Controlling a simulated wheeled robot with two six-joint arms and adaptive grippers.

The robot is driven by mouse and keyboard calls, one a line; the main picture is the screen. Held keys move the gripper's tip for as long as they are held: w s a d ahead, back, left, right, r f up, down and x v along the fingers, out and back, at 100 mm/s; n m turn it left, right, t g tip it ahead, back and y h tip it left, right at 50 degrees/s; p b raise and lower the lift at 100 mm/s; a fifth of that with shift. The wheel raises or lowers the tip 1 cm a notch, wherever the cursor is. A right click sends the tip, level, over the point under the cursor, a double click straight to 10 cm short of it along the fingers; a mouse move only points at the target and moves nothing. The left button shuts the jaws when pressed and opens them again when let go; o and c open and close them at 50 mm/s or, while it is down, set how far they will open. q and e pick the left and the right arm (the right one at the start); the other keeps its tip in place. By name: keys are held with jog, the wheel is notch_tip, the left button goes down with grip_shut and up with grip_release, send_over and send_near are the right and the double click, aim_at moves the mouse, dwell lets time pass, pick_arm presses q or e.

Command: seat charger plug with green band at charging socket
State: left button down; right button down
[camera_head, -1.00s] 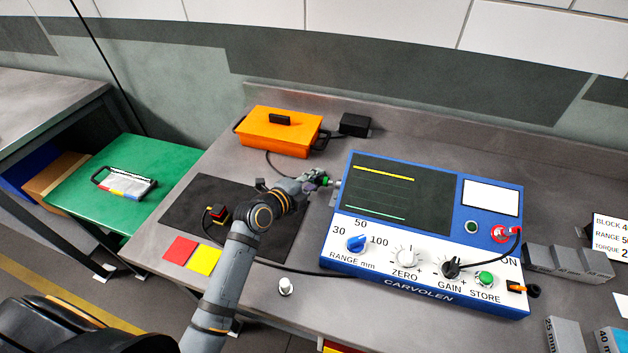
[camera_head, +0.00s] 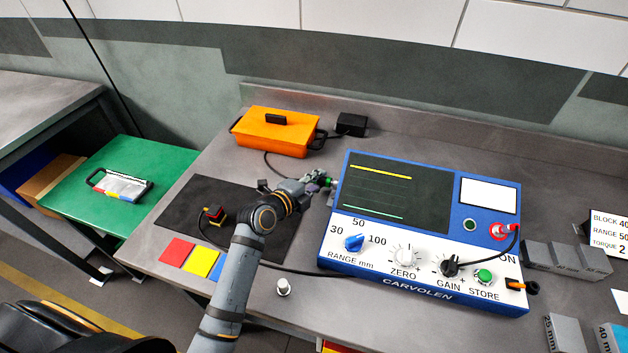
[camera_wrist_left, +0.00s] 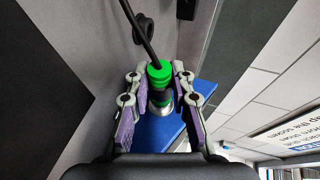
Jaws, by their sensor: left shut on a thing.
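The charger plug with green band (camera_wrist_left: 159,72) is held between the fingers of my left gripper (camera_head: 322,182), which is shut on it. In the left wrist view, the left gripper (camera_wrist_left: 160,88) has a finger on each side of the plug, and a black cable runs from its upper end. A silvery round part (camera_wrist_left: 161,108) shows at the plug's lower end, against the blue side of the tester. In the head view the plug is at the left side of the blue tester (camera_head: 335,245). I cannot tell whether it is in the charging socket. My right gripper is not in view.
The blue tester has knobs and a red connector (camera_head: 502,231) on its front. An orange case (camera_head: 262,137) and a black box (camera_head: 351,125) stand behind. A dark mat (camera_head: 190,205) lies under my left arm. Grey blocks (camera_head: 568,260) stand at the right.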

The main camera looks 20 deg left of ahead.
pick_arm(q)
jog(key=shift+d, duration=0.25)
jog(key=c, duration=1.1)
grip_release()
jog(key=v, duration=1.1)
jog(key=shift+a, duration=0.1)
jog(key=shift+s+r, duration=0.2)
jog(key=shift+s, duration=0.25)
